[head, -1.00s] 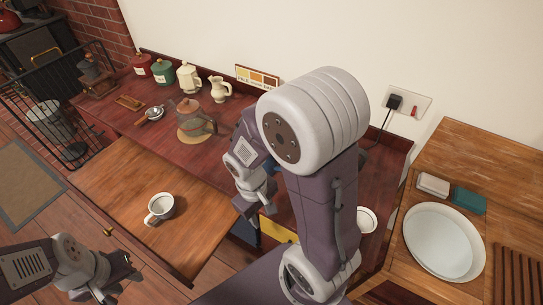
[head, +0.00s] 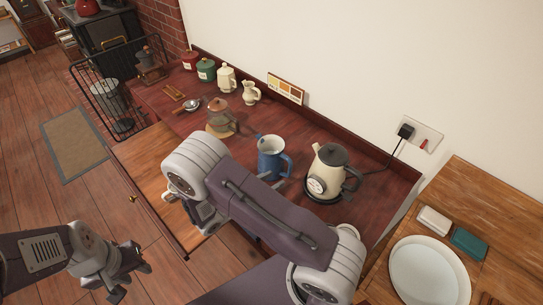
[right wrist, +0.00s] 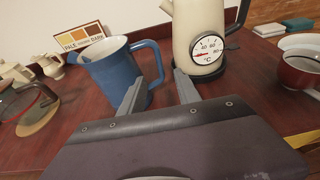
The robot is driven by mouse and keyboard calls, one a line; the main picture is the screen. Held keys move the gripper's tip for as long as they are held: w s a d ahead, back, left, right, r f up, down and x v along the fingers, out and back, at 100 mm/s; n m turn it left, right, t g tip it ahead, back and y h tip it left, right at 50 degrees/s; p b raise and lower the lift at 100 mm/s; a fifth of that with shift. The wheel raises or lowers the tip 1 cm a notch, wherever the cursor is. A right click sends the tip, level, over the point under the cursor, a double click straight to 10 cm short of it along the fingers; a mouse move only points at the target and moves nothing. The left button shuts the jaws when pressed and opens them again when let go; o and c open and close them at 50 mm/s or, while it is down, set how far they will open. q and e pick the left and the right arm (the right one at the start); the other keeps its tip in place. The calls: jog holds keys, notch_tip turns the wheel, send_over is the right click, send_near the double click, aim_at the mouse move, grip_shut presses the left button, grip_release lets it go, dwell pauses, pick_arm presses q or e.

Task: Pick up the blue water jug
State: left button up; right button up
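The blue water jug (head: 270,160) stands upright on the dark red counter, its handle to the right and its inside pale. In the right wrist view the jug (right wrist: 112,82) is ahead and left. My right gripper (right wrist: 160,92) is open and empty; its left finger overlaps the jug's handle side in the picture, and I cannot tell whether they touch. My left gripper (head: 130,282) is open and empty at the lower left, away from the counter.
A cream kettle with a dial (head: 328,170) stands close right of the jug. A glass teapot (head: 221,118) is to its left, with a small cream pitcher (head: 250,93) behind. A dark red cup (right wrist: 298,72) is at the right wrist view's right edge.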

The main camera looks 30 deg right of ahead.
aim_at(289, 171)
jog(key=x, duration=0.3)
jog(key=p+x, duration=0.1)
jog(key=x, duration=0.2)
jog(key=p+x, duration=0.1)
jog(key=x, duration=0.2)
jog(key=shift+r, duration=0.3)
jog(key=shift+d+f, duration=0.1)
jog(key=shift+d, duration=0.1)
jog(key=shift+a, duration=0.15)
jog(key=c, duration=0.7)
grip_shut()
